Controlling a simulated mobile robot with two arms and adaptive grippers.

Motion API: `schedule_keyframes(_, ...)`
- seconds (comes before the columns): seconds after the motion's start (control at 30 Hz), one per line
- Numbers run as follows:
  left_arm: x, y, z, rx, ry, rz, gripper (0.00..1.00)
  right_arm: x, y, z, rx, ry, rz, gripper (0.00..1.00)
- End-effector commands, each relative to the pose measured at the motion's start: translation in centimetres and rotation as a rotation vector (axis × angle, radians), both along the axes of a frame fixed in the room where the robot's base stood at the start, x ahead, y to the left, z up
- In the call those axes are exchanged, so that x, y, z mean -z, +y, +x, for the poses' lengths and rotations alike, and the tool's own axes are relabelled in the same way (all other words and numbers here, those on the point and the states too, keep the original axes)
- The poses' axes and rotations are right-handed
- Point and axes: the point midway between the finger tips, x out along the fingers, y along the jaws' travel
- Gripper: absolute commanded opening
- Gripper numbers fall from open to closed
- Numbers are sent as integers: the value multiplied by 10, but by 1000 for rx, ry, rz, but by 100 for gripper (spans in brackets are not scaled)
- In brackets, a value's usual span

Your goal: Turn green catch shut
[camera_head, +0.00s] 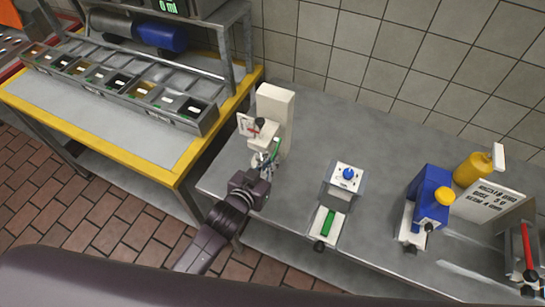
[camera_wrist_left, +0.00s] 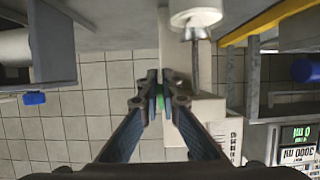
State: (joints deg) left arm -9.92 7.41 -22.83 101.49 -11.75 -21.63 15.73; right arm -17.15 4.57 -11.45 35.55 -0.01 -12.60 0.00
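The green catch (camera_head: 277,146) is a narrow green piece on the side of a cream-white machine (camera_head: 276,105) on the grey bench. My left gripper (camera_head: 264,160) is at the front of this machine, beside the catch. In the left wrist view, its fingers (camera_wrist_left: 160,82) are close together with a narrow strip of the green catch (camera_wrist_left: 160,101) between them. The fingers hide most of the catch there, so its exact angle is hard to tell. My right gripper is in neither view.
A white and blue device (camera_head: 346,178) with a green bar stands right of the machine. Further right are a blue machine (camera_head: 429,183), a yellow bottle (camera_head: 472,169) and a sign (camera_head: 494,207). A yellow-edged table (camera_head: 120,140) with a compartment rack stands left. Bench between devices is clear.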

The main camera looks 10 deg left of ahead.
Motion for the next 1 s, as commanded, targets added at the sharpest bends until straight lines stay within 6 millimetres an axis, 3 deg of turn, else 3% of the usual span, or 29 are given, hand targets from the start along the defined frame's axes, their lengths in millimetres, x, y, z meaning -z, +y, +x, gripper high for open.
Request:
schedule_keyframes(0.2,0,0,0,0,-2,-1,0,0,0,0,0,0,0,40)
schedule_keyframes(0.4,0,0,0,0,-2,-1,22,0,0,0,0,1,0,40)
schedule_keyframes(0.7,-1,1,-2,0,-2,-2,22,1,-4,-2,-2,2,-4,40)
schedule_keyframes(0.87,-6,5,-17,-1,0,-2,22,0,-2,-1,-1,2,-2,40)
schedule_keyframes(1.0,-16,14,-43,-1,1,-2,22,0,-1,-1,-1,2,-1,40)
